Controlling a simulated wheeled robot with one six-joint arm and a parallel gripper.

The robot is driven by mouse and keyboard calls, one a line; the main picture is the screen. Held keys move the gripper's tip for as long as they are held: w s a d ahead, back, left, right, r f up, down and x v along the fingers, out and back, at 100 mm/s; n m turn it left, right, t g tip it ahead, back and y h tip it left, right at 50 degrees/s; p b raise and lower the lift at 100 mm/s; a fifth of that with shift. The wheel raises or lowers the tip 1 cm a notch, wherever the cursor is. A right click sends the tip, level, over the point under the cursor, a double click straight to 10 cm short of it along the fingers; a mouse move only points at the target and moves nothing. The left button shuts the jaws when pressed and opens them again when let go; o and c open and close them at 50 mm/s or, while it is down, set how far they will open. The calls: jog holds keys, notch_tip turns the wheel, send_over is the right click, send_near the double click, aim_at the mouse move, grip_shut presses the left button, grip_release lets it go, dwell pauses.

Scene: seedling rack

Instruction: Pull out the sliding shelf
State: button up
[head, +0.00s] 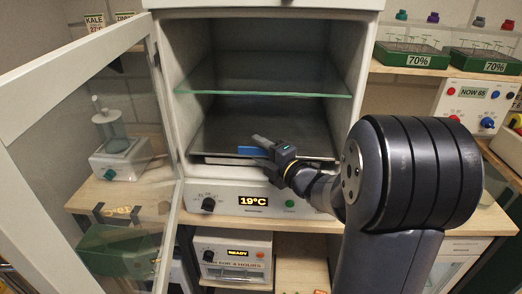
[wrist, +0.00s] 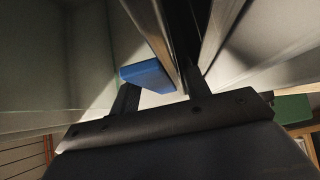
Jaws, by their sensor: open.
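The cabinet (head: 268,12) has its glass door (head: 135,95) standing open to the left. The sliding shelf (head: 225,130) is a dark flat tray low inside, below a fixed glass shelf (head: 262,80). A blue handle (head: 253,151) is at the sliding shelf's front edge. My gripper (head: 263,147) is at this handle, in front of the cabinet opening, with its jaws open. In the wrist view the blue handle (wrist: 147,75) shows close to and partly between the fingers (wrist: 160,88). I cannot tell whether they touch it. My gripper and arm hide part of the shelf's front.
Below the opening is a control panel with a 19°C display (head: 254,201). A smaller READY unit (head: 233,256) stands underneath. Seedling trays (head: 411,56) and a control box (head: 472,104) are at the right. A glass apparatus (head: 118,150) is behind the door at left.

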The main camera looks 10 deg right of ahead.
jog(key=shift+c, duration=0.5)
jog(key=c, duration=0.4)
jog(key=shift+w+r, duration=0.1)
jog(key=shift+r, duration=0.1)
grip_shut()
